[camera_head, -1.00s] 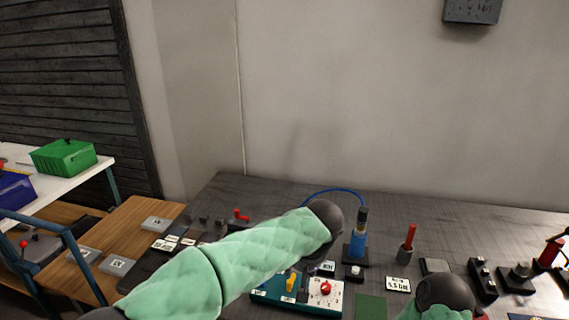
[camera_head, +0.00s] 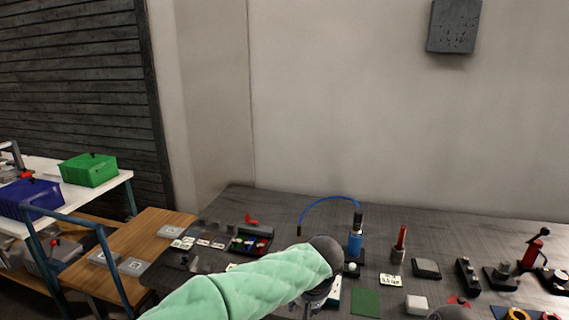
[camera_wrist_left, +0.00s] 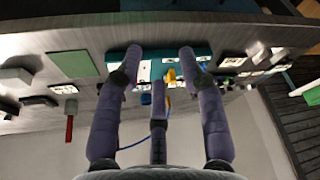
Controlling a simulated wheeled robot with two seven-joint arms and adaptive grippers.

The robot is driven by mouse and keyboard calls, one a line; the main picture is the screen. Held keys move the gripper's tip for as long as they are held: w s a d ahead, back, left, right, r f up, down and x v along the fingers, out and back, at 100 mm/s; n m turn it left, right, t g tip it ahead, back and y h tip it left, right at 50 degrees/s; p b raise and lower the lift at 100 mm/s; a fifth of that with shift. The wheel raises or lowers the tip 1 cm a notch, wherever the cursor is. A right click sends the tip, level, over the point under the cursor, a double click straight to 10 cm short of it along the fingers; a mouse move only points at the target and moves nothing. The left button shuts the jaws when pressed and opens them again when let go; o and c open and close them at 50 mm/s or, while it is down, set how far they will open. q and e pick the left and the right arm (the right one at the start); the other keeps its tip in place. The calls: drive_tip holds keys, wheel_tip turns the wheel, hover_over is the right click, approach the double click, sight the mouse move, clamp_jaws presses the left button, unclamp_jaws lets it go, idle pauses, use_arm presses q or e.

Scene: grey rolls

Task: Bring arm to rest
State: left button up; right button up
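My left arm comes in from the left in a green padded sleeve and ends in a dark round wrist. My left gripper (camera_head: 312,301) hangs below that wrist, partly hidden, over the front of the grey bench (camera_head: 455,218). The head view shows only a strip of this box. A dark round part of my right arm shows at the bottom edge; the right gripper is out of view.
A blue cylinder (camera_head: 355,243) with a cable stands close behind my left wrist. A red-handled tool (camera_head: 399,245), a green mat (camera_head: 366,302) and several small fixtures lie to the right. A wooden table (camera_head: 133,247) and bins stand left. The bench's back strip is mostly clear.

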use_arm(q)
drive_tip(key=s+a+f+m+g+h+p, duration=0.1)
drive_tip(key=s+a+f+g+h, duration=0.15)
drive_tip(key=f, duration=0.95)
drive_tip(key=s+a+f+m+g+h+p, duration=0.1)
drive_tip(key=s+a+f+p, duration=0.15)
drive_tip(key=f, duration=0.95)
drive_tip(key=s+a+f, duration=0.3)
drive_tip(key=s+f, duration=0.1)
drive_tip(key=s, duration=0.2)
drive_tip(key=s+a+f+h+p, duration=0.1)
drive_tip(key=s+a+f, duration=0.2)
drive_tip(key=s, duration=0.3)
drive_tip(key=s+a+f+n+p, duration=0.1)
drive_tip(key=s+a+f, duration=0.2)
drive_tip(key=s+f, duration=0.2)
drive_tip(key=shift+s+a+f+h, duration=0.25)
drive_tip(key=shift+s+h, duration=0.1)
drive_tip(key=shift+s, duration=0.25)
